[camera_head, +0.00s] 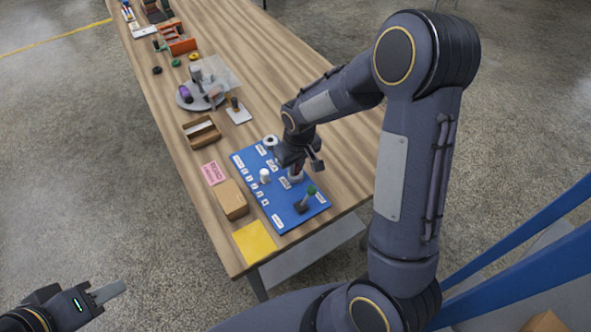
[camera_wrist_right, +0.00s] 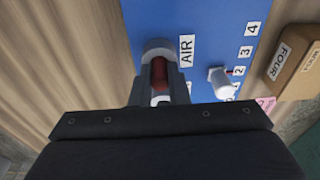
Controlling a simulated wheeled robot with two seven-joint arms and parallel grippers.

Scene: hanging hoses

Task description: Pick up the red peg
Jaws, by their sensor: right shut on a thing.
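The red peg (camera_wrist_right: 159,72) shows in the right wrist view between the two fingers of my right gripper (camera_wrist_right: 160,90), beside the AIR label and against a grey round fitting on the blue board (camera_head: 242,160). My right gripper (camera_head: 299,164) is shut on it, low over the board. In the head view the gripper hides the peg. How deep the peg sits in the fitting cannot be told. My left gripper (camera_head: 108,292) is at the lower left of the head view, off the table and away from the board; its jaw opening cannot be made out.
A white knob (camera_head: 264,175) and a green-topped lever (camera_head: 310,192) stand on the board. A cardboard box (camera_head: 232,201), a yellow sheet (camera_head: 254,242) and a pink card (camera_head: 213,173) lie beside it. A wooden tray (camera_head: 202,131) and a round grey stand (camera_head: 187,100) are farther back.

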